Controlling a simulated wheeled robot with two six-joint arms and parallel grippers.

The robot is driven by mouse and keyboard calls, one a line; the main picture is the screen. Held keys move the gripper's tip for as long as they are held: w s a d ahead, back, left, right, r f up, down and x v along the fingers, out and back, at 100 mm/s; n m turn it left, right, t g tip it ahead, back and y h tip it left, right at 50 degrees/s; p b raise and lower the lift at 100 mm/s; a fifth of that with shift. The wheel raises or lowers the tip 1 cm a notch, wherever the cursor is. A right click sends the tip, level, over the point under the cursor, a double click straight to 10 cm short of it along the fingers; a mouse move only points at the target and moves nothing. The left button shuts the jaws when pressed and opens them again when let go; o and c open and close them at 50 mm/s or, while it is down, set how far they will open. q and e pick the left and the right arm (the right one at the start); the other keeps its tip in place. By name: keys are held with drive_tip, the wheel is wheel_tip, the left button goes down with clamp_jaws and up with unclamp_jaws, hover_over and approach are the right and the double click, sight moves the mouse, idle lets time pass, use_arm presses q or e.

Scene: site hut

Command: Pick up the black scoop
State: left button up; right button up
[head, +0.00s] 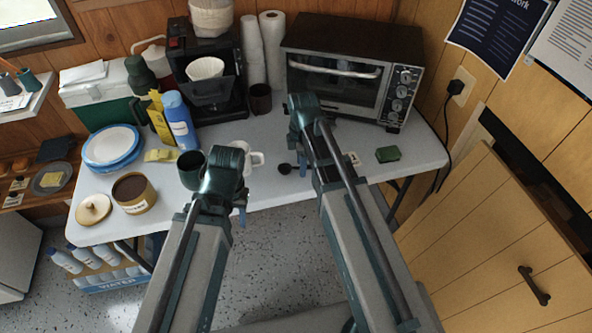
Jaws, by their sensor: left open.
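The black scoop (285,169) lies on the white table near its front edge, right of the white mug (252,158). Its round end shows; its other end runs toward my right arm and is partly hidden. My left gripper (238,203) is open at the table's front edge, left of and nearer than the scoop, with nothing seen in it. My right gripper (304,165) is just right of the scoop, mostly hidden behind its own wrist. I cannot tell whether its jaws are open or touch the scoop.
A dark green mug (190,170) stands behind my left wrist. An open tin (134,193) and its lid (94,209) are at the left. A toaster oven (352,70) and coffee maker (205,75) stand at the back. A green box (388,154) lies at the right.

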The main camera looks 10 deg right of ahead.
clamp_jaws()
idle(0.3)
